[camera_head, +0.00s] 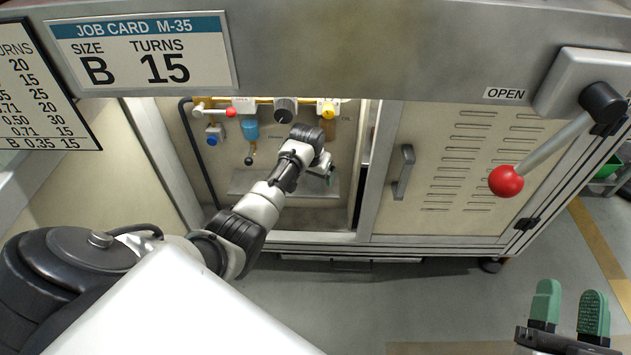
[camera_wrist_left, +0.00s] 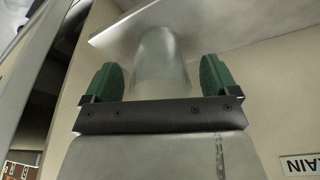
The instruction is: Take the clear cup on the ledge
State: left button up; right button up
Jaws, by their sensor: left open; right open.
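The clear cup (camera_wrist_left: 160,62) shows in the left wrist view as a pale, see-through cylinder against the ledge (camera_wrist_left: 205,18). My left gripper (camera_wrist_left: 160,80) is open, with one green finger on each side of the cup and a visible gap on both sides. In the head view my left gripper (camera_head: 325,172) reaches into the open cabinet bay at the ledge (camera_head: 245,183); I cannot make out the cup there, behind the wrist and fingers. My right gripper (camera_head: 568,310) is open and empty at the lower right, over the floor.
Above the ledge are a blue bowl-shaped fitting (camera_head: 251,131), a dark round knob (camera_head: 285,110) and a yellow knob (camera_head: 328,110). The closed vented door (camera_head: 455,170) is right of the bay. A red-ball lever (camera_head: 506,181) juts out at the right.

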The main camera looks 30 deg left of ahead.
pick_arm(q)
jog(key=shift+w+a+f+b, duration=0.1)
jog(key=shift+w+f+b, duration=0.35)
jog(key=shift+w+b, duration=0.05)
jog(key=shift+f, duration=0.1)
pick_arm(e)
jog(key=shift+s+r+t+y, duration=0.35)
jog(key=shift+s+r+t, duration=0.35)
jog(key=shift+r+t, duration=0.25)
jog(key=shift+s+r+t+y, duration=0.35)
jog(key=shift+s+r+t, duration=0.4)
jog(key=shift+t, duration=0.3)
jog(key=shift+w, duration=0.1)
pick_arm(q)
jog(key=c, duration=1)
